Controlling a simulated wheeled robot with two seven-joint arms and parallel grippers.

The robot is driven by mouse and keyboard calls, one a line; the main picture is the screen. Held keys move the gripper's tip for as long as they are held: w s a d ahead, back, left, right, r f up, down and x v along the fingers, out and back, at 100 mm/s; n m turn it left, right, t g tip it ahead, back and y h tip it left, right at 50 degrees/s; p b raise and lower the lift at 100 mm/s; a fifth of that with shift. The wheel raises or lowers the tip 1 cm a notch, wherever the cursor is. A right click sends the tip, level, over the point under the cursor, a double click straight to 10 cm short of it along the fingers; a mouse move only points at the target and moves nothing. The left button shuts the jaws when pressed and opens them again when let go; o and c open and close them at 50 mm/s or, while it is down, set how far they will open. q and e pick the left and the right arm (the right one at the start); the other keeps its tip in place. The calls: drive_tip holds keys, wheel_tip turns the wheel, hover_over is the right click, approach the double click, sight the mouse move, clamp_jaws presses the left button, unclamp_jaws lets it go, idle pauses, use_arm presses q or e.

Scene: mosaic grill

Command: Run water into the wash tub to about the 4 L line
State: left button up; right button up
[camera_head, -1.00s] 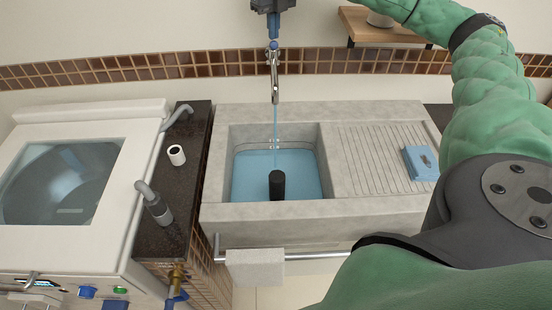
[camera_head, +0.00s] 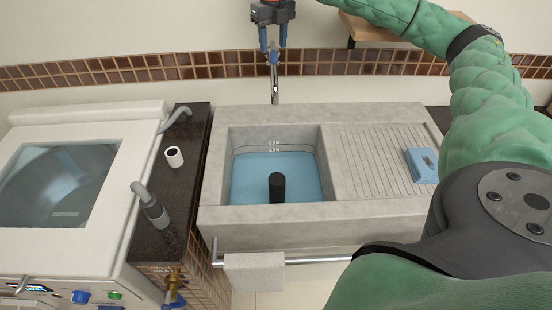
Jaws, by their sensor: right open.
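The grey stone wash tub (camera_head: 222,165) is in the middle of the head view, with blue water (camera_head: 250,180) in it. Dark level lines show on its back wall, just above the water; their figures are too small to read. The tap (camera_head: 275,92) hangs over the tub's back edge, and no stream falls from it. My right gripper (camera_head: 273,43) is open at the top, with its two blue fingers either side of the tap's top, around the blue tap handle (camera_head: 273,57). I cannot tell whether they touch it. My left gripper is not in view.
A black cylinder (camera_head: 277,187) stands in the tub. A blue block (camera_head: 422,164) lies on the ribbed drainboard (camera_head: 370,165) at right. A white washing machine (camera_head: 135,130) and a dark counter with a white roll (camera_head: 174,157) are at left. A cloth (camera_head: 254,272) hangs on the front rail.

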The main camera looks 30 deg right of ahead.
drive_tip(key=shift+r, duration=0.15)
wheel_tip(320, 180, up, 7)
drive_tip(key=p, duration=0.2)
drive_tip(key=shift+p, duration=0.3)
idle(0.4)
idle(0.4)
